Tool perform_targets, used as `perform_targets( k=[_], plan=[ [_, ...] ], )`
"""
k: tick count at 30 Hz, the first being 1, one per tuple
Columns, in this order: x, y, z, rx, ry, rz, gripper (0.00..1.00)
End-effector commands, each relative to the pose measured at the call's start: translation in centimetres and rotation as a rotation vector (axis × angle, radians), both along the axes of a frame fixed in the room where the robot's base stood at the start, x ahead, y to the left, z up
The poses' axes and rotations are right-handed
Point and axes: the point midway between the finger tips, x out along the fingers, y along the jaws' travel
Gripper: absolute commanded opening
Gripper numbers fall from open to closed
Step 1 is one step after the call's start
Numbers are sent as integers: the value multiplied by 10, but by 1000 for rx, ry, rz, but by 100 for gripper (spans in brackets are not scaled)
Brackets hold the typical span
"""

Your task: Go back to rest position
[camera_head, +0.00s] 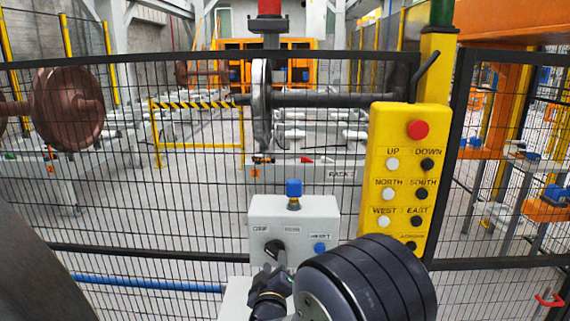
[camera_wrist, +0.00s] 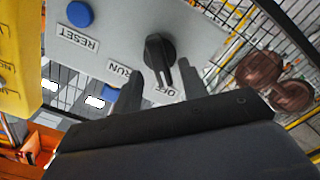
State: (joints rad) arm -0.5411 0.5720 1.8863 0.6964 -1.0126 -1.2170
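My gripper (camera_head: 268,272) is in front of the grey control box (camera_head: 322,214) at the lower middle of the head view. In the wrist view my gripper (camera_wrist: 158,85) has two dark fingers spread apart, with nothing held between them. The black rotary knob (camera_wrist: 158,52) is just beyond the fingertips, and its pointer is turned towards the OFF label (camera_wrist: 168,94). A gap shows on each side of the pointer. Whether a fingertip touches the box face, I cannot tell. The same knob (camera_head: 275,248) shows above my gripper in the head view.
The yellow pendant (camera_head: 403,185) with direction buttons and a red button stands close on the right. A black mesh fence (camera_head: 150,252) crosses behind. Beyond it are a wheelset (camera_head: 262,105) and a brown wheelset (camera_head: 70,108).

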Motion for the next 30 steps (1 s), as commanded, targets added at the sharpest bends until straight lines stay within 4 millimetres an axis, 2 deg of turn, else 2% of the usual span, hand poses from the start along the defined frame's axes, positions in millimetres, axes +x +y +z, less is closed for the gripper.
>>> perform_targets(
  k=[3,5,24,30],
  plan=[
    [25,-2,1,0,0,-3,40],
    [33,-2,-1,14,0,-1,40],
    [30,-1,-2,617,-22,1,40],
    [30,-1,-1,753,-26,1,40]
  ],
)
